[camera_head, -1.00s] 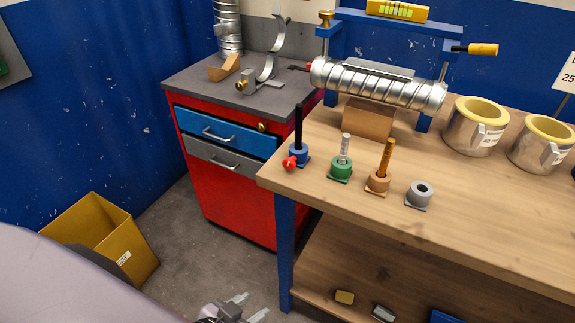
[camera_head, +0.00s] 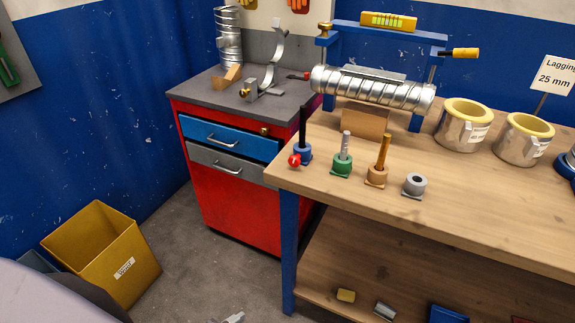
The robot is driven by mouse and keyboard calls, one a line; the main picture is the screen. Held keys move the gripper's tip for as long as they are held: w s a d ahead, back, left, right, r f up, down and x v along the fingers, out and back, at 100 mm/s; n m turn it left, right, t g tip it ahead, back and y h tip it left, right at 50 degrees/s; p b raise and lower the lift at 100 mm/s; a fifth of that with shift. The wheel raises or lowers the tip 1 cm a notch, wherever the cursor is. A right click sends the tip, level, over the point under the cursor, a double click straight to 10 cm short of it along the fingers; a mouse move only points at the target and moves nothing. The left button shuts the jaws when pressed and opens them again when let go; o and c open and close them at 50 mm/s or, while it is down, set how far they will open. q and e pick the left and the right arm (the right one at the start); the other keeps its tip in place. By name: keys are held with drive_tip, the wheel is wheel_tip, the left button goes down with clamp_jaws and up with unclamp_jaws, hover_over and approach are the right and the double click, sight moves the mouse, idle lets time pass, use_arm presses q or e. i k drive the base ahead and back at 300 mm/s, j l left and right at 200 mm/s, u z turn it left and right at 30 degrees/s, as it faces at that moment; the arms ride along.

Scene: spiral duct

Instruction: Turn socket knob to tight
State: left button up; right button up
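A blue socket (camera_head: 303,151) stands on the near left corner of the wooden workbench (camera_head: 470,215), with a dark rod upright in it. A red knob (camera_head: 295,160) sticks out of its front left side. The marks that would tell tight from loose are too small to read. A grey metal gripper tip, which I take as my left gripper (camera_head: 232,318), just shows at the bottom edge, low in front of the bench and well away from the knob. Most of it is cut off, so its opening cannot be seen. My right gripper is not in view.
Green (camera_head: 342,165), tan (camera_head: 377,175) and grey (camera_head: 414,185) sockets stand in a row to the right. A spiral duct (camera_head: 370,88) lies in a blue frame behind. A red drawer cabinet (camera_head: 225,200) stands left of the bench. Bare floor lies before it.

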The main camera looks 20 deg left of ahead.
sight(293, 161)
drive_tip(key=k+z, duration=0.4)
drive_tip(key=z, duration=1.4)
drive_tip(key=k+j, duration=0.1)
drive_tip(key=j, duration=0.35)
drive_tip(key=k+j, duration=0.1)
drive_tip(key=j, duration=0.8)
drive_tip(key=k+j, duration=0.15)
drive_tip(key=j, duration=0.3)
drive_tip(key=k+j, duration=0.1)
drive_tip(key=j, duration=0.35)
drive_tip(key=k+j+z, duration=0.1)
drive_tip(key=j, duration=0.35)
drive_tip(key=k+j, duration=0.1)
drive_tip(key=j, duration=0.8)
drive_tip(key=i, duration=0.1)
